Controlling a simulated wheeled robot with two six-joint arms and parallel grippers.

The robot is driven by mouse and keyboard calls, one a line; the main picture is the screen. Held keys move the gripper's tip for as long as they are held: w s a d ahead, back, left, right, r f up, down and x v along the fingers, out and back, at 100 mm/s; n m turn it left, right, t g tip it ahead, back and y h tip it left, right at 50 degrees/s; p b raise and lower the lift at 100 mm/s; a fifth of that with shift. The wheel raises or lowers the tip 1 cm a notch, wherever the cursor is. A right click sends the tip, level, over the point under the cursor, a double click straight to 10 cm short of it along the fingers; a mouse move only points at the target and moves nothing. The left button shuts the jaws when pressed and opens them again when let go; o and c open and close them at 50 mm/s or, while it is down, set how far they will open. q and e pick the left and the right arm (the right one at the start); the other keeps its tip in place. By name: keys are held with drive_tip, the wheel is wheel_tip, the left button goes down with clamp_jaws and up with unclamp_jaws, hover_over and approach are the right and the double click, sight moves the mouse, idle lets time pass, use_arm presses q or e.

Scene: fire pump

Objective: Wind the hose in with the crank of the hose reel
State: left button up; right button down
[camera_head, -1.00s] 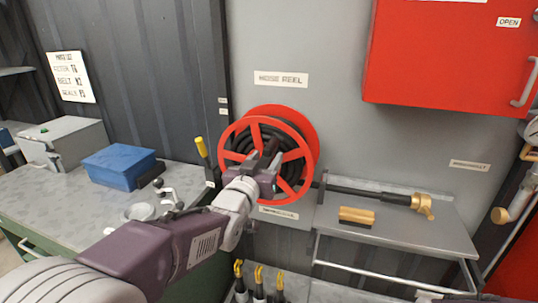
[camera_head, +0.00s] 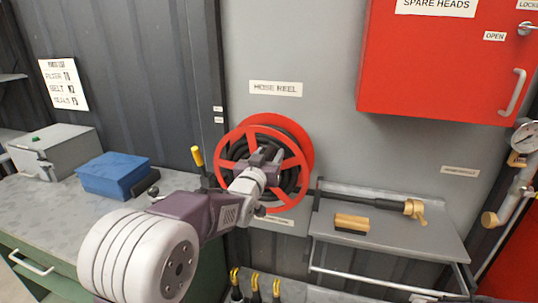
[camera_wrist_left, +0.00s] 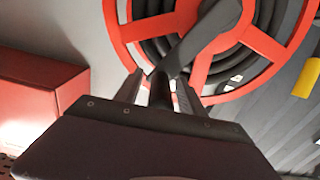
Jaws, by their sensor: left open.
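The red hose reel (camera_head: 304,160) with black hose coiled in it is mounted on the grey wall panel under the "HOSE REEL" label. In the left wrist view its red rim and spokes (camera_wrist_left: 262,42) fill the top. The dark crank arm (camera_wrist_left: 205,38) crosses the reel's face, and the crank's dark handle (camera_wrist_left: 160,88) lies between my left fingers. My left gripper (camera_head: 264,158) is in front of the reel's middle, open around the handle; its fingers also show in the left wrist view (camera_wrist_left: 158,94). Contact with the handle cannot be told. My right gripper is not in view.
A yellow-topped lever (camera_head: 197,157) stands just left of the reel. A shelf (camera_head: 400,235) with a brass nozzle (camera_head: 413,208) and a brush (camera_head: 351,222) is at the right. A red cabinet (camera_head: 440,70) hangs above it. A bench with a blue box (camera_head: 112,175) is left.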

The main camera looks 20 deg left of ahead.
use_arm(q)
clamp_jaws()
idle(1.3)
